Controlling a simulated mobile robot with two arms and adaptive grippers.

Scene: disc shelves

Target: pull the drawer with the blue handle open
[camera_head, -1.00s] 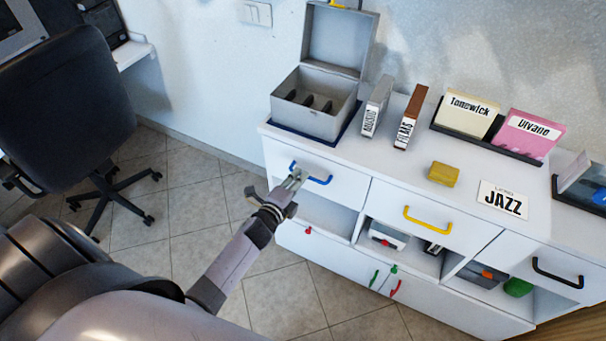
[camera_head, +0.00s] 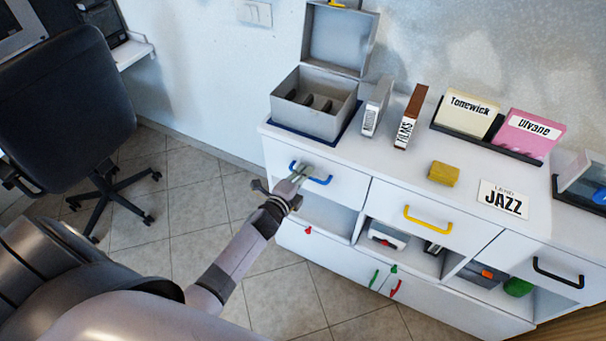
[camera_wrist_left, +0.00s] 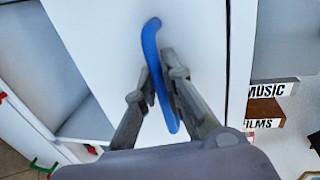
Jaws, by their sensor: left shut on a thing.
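The drawer with the blue handle (camera_head: 319,181) is the top left drawer of the white cabinet, and its white front (camera_head: 345,189) looks flush with the cabinet. The blue handle also shows in the left wrist view (camera_wrist_left: 151,45), running between the fingers. My left gripper (camera_head: 301,172) is at the middle of the handle, shut on it; it also shows in the left wrist view (camera_wrist_left: 157,80). The gripper hides the middle of the handle in the head view. My right gripper is not in view.
A grey open box (camera_head: 313,112) stands on the cabinet top above the drawer, beside disc cases (camera_head: 411,117). A yellow-handled drawer (camera_head: 428,221) is to the right. A black office chair (camera_head: 66,100) stands at the left. Tiled floor in front of the cabinet is free.

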